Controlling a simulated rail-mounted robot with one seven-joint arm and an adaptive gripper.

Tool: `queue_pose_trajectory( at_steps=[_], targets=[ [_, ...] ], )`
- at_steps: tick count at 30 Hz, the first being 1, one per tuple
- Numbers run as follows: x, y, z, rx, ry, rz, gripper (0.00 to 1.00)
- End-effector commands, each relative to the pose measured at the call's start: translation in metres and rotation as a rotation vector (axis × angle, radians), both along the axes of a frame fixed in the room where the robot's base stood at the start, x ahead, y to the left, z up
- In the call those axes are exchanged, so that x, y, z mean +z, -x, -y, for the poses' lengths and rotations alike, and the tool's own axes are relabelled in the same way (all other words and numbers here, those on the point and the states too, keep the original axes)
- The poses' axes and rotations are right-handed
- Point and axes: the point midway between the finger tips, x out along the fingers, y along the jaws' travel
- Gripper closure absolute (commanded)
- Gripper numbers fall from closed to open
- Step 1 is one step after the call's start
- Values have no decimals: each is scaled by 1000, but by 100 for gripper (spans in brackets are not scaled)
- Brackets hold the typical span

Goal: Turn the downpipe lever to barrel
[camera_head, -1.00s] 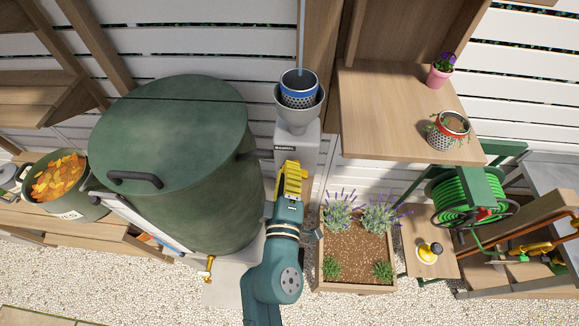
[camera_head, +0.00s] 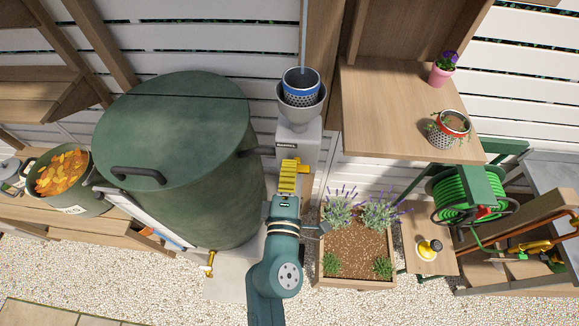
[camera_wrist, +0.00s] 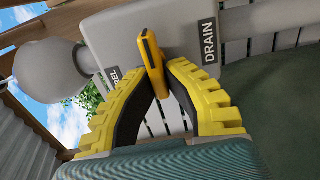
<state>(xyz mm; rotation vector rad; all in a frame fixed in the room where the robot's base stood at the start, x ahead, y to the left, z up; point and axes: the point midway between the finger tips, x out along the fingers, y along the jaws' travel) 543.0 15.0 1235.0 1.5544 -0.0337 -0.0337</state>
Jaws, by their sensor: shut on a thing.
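The yellow downpipe lever (camera_wrist: 152,62) stands out from the grey diverter box (camera_wrist: 135,40) in the wrist view. It lies between the DRAIN label (camera_wrist: 209,42) and a partly hidden label ending in "EL" (camera_wrist: 113,79). My gripper (camera_wrist: 163,76) is shut on the lever, its yellow-and-black fingers on either side of it. In the head view my gripper (camera_head: 288,170) is in front of the grey box (camera_head: 297,142), and a yellow bit of the lever (camera_head: 303,169) shows at its right. The lever's base is partly hidden.
The large green barrel (camera_head: 180,160) stands close on the left, joined to the box by a short dark pipe (camera_head: 258,150). A grey funnel with a blue pot (camera_head: 301,84) sits above the box. A planter (camera_head: 355,284) and wooden shelf (camera_head: 400,100) are at the right.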

Motion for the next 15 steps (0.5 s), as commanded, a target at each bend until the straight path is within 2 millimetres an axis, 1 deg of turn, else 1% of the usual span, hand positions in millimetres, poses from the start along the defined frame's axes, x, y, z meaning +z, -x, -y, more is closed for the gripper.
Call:
queue_pose_trajectory(
  at_steps=[1,5,6,8,9,10,15],
  targets=[
    [-3,0,0,-1,1,-6,100],
    [-3,0,0,-1,1,-6,100],
    [-3,0,0,-1,0,-6,83],
    [-3,0,0,-1,0,-6,71],
    [-3,0,0,-1,0,-5,64],
    [-2,0,0,-1,0,-5,60],
    [-1,0,0,0,-1,-3,60]
  ],
)
